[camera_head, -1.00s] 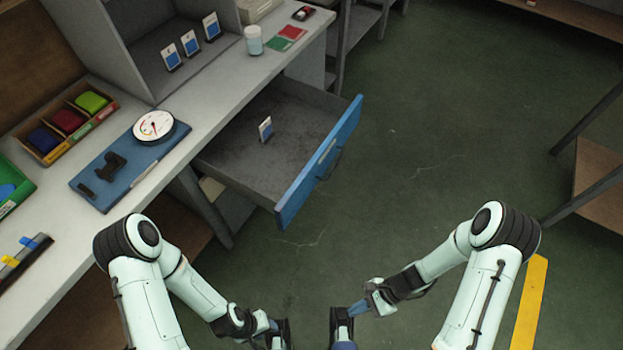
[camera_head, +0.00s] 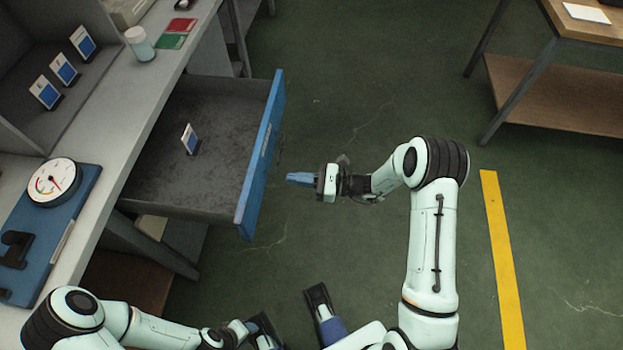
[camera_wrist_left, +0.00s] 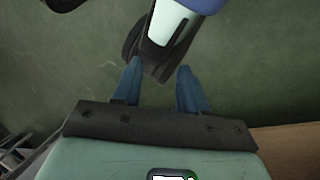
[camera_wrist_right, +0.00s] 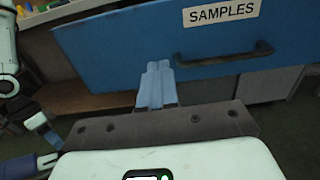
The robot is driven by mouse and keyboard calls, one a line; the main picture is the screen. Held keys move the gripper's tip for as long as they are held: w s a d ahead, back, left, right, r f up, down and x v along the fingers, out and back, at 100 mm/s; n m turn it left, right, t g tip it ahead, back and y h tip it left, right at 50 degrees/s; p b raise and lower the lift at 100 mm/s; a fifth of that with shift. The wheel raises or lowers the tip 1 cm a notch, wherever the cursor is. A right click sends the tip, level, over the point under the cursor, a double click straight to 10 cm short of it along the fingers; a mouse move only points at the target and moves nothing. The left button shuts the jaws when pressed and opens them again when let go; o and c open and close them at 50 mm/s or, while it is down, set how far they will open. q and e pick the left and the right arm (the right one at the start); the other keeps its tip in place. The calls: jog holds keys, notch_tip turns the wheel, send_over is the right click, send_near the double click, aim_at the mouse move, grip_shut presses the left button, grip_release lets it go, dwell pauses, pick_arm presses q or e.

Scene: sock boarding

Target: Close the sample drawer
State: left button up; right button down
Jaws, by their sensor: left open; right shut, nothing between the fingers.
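The sample drawer (camera_head: 205,175) is pulled out from the bench, with a blue front (camera_head: 262,150). In the right wrist view its front shows a "SAMPLES" label (camera_wrist_right: 222,12) and a dark bar handle (camera_wrist_right: 222,58). A small blue-and-white card (camera_head: 190,139) stands upright inside the drawer. My right gripper (camera_head: 290,178) is shut and empty, pointing at the drawer front from the right, with a small gap in the head view. In the right wrist view its fingertips (camera_wrist_right: 158,66) lie left of the handle. My left gripper (camera_wrist_left: 158,75) is open and empty, low near my base.
The bench top (camera_head: 140,95) carries a round dial gauge (camera_head: 54,182) on a blue board, a white jar (camera_head: 139,42) and red and green cards (camera_head: 174,33). A shelving table (camera_head: 560,95) stands at the right.

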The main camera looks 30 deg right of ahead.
aim_at(261, 175)
pick_arm(q)
jog(key=shift+w+a+f+b, duration=0.3)
jog(key=shift+w+f, duration=0.1)
jog(key=shift+w, duration=0.1)
pick_arm(e)
jog(key=x, duration=0.7)
